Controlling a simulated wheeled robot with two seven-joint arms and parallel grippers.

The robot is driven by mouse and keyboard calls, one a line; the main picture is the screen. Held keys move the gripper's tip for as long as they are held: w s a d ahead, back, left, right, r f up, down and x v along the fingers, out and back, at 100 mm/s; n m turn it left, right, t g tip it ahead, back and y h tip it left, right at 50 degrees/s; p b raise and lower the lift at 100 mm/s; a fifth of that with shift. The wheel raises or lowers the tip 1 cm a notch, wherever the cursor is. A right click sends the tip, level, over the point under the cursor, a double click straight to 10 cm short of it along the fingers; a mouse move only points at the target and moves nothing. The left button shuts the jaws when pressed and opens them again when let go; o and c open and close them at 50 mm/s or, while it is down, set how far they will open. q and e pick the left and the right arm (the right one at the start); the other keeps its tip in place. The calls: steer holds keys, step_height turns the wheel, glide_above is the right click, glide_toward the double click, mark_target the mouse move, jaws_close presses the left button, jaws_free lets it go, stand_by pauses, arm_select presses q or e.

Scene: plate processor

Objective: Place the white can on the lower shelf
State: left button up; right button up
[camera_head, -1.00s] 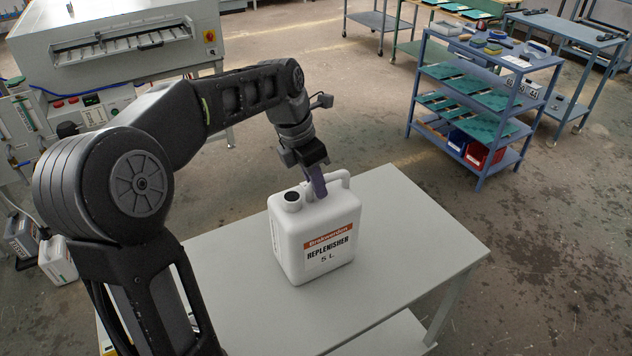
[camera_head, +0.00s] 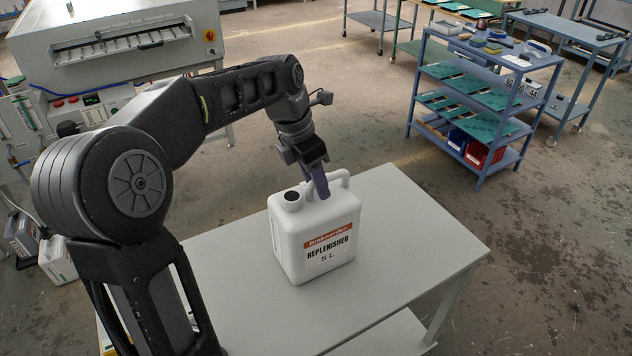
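The lower shelf (camera_head: 390,338) shows in part under the tabletop, at the bottom of the view. My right gripper is not in view.
The tabletop is clear around the can. A blue shelf cart (camera_head: 412,100) with teal plates and bins stands at the back right. A processing machine (camera_head: 125,70) stands at the back left. Other canisters (camera_head: 57,262) are on the floor at the left.

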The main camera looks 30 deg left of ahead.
arm_select(q)
steer(key=v, duration=0.8)
steer(key=shift+w, duration=0.1)
steer(key=p+v, duration=0.3)
steer(key=shift+a+r, duration=0.1)
steer(key=shift+r, duration=0.25)
steer(key=shift+o, duration=0.3)
steer(key=shift+f, duration=0.1)
